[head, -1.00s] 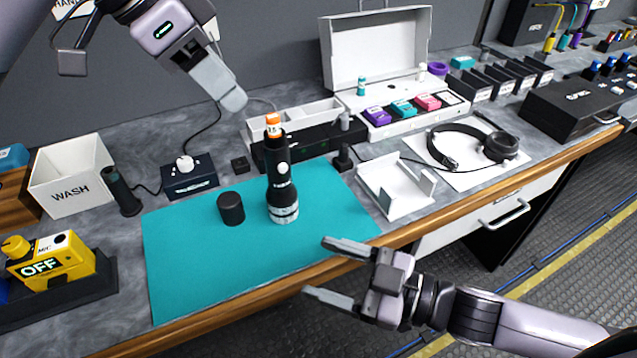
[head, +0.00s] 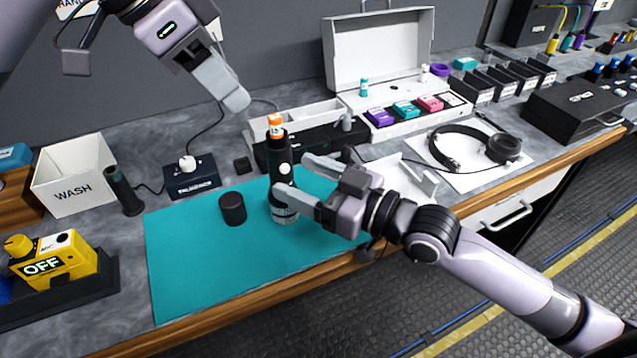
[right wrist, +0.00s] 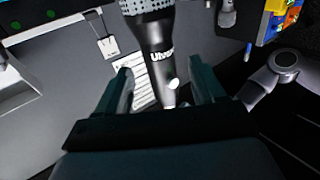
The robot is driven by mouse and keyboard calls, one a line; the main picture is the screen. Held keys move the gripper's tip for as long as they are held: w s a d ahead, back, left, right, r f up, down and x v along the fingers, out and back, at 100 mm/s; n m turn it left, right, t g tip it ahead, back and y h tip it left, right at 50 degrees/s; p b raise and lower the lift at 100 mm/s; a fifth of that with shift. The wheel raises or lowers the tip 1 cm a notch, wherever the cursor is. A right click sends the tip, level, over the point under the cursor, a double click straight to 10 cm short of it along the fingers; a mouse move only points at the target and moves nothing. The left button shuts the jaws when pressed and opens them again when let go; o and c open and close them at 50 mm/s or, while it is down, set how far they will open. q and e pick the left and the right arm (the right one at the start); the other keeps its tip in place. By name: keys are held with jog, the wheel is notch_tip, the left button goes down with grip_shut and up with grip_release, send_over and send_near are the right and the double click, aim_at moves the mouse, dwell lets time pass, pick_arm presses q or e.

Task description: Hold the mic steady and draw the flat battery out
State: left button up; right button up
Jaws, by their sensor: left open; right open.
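A black microphone (head: 280,160) stands upright, grille end down, on the teal mat (head: 200,270). An orange-topped battery (head: 275,126) sticks up out of its open upper end. A loose black cap (head: 232,208) stands on the mat left of it. My right gripper (head: 293,174) is open, its fingers reaching to the microphone's body from the right. In the right wrist view the microphone (right wrist: 160,50) shows between the two fingers (right wrist: 163,84), with gaps on both sides. My left gripper (head: 155,82) is open and empty, above and left of the battery.
A white WASH bin (head: 75,185) and a yellow OFF device (head: 55,260) stand left. A white case (head: 378,60) of colored blocks stands behind. A white tray (head: 430,180) and headphones (head: 470,142) are right. The mat's front left is clear.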

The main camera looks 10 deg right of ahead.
aim_at(291, 175)
jog(key=shift+x, duration=2.3)
grip_shut()
